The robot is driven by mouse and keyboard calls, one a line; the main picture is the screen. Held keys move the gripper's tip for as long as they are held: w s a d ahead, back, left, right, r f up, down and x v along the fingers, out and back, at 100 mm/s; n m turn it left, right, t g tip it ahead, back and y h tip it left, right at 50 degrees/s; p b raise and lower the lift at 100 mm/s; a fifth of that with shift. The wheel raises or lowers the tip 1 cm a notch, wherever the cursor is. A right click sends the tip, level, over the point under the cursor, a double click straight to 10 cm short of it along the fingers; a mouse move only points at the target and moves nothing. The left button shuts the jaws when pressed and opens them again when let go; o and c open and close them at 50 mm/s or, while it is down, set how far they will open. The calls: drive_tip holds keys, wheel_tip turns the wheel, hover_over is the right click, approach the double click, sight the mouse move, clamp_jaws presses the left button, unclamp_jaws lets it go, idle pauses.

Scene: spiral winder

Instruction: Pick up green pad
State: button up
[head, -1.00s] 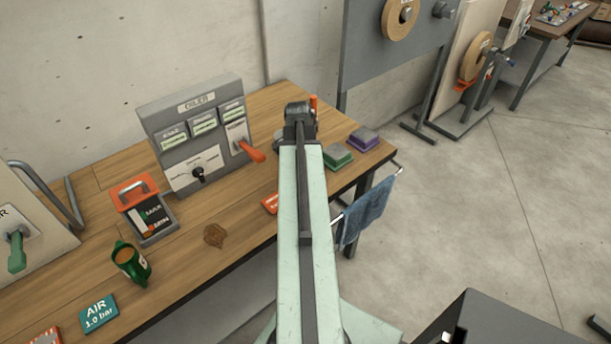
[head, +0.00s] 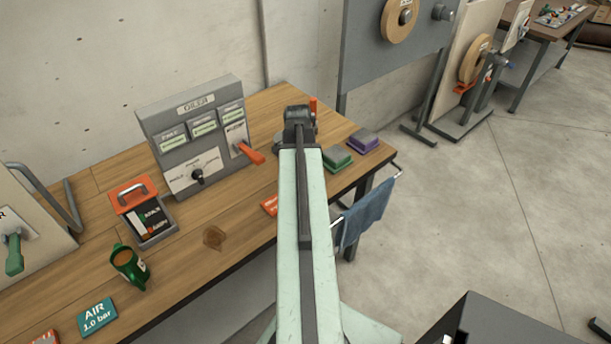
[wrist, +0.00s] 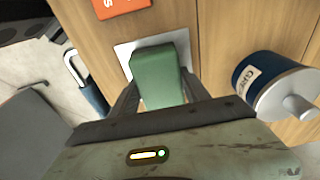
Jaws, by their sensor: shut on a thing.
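The green pad (wrist: 158,75) is a small block between the two fingers of my gripper (wrist: 160,88) in the wrist view. The gripper is shut on it. A pale square shows around the pad's far end; I cannot tell whether the pad is touching it. In the head view the green pad (head: 338,158) shows just right of my arm, near the right end of the wooden bench (head: 190,245). My fingers are hidden behind my arm there.
A purple pad (head: 364,141) lies just right of the green one. A blue labelled can (wrist: 268,82) and an orange card (wrist: 118,5) are close by. A blue towel (head: 366,212) hangs from the bench edge. A grey control panel (head: 195,135) stands behind.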

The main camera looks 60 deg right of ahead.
wheel_tip(320, 180, up, 11)
drive_tip(key=p, duration=1)
drive_tip(key=shift+f+p, duration=0.2)
drive_tip(key=shift+p, duration=0.1)
